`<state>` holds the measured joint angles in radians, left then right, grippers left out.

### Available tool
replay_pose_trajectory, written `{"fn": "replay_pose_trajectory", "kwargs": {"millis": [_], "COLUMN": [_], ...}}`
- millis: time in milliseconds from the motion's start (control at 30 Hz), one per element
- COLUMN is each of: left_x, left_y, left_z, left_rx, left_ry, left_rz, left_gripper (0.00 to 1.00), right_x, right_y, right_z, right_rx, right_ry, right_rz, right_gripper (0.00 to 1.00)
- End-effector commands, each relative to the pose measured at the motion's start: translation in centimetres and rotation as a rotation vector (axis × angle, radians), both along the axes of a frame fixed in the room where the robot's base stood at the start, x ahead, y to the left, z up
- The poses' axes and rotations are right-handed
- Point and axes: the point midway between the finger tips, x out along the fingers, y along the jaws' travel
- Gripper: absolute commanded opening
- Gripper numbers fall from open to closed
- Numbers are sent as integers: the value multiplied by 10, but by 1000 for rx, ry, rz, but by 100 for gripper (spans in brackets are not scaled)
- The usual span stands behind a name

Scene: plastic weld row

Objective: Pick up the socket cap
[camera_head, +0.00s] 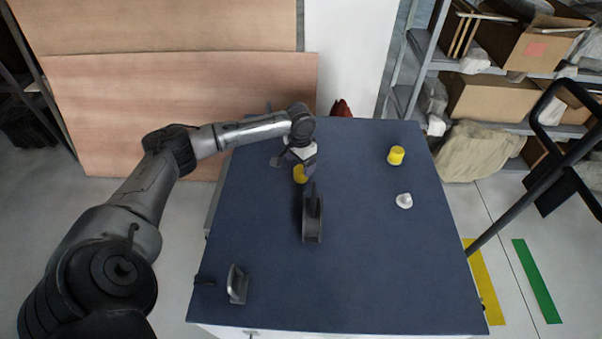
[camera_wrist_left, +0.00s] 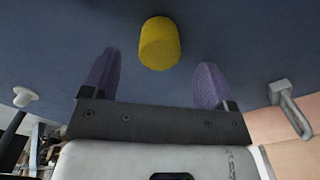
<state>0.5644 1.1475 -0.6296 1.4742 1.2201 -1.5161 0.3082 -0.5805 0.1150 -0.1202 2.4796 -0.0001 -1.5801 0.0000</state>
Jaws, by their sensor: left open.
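A short yellow cylinder (camera_head: 300,174), which may be the socket cap, sits on the blue table top just on the near side of my left gripper (camera_head: 308,164). In the left wrist view the yellow cylinder (camera_wrist_left: 160,43) shows whole, roughly centred beyond the gap between the two purple fingertips of my left gripper (camera_wrist_left: 155,75). The fingers are apart with nothing between them. A second yellow cap (camera_head: 396,155) stands at the back right of the table. My right gripper is not in view.
A dark grey bracket (camera_head: 312,228) stands just in front of the left gripper. Another grey bracket (camera_head: 237,284) is at the front left. A small white piece (camera_head: 404,201) lies at the right. A metal hook-shaped piece (camera_wrist_left: 286,104) shows beside the gripper. The front right table is clear.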

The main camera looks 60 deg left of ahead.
Motion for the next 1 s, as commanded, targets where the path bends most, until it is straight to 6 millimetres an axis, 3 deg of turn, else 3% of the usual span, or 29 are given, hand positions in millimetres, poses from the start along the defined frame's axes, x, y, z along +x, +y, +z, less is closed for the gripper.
{"fn": "replay_pose_trajectory", "kwargs": {"millis": [400,667,1000], "left_x": [4,4,4], "left_y": [1,1,1], "left_z": [-47,-50,-50], "left_rx": [1,2,1], "left_ry": [1,0,0], "left_rz": [0,0,0], "left_gripper": [80,80,48], "right_x": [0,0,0], "right_y": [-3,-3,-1], "right_z": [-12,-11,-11], "right_rx": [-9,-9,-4], "right_ry": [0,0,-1], "right_rz": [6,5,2], "right_gripper": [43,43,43]}}
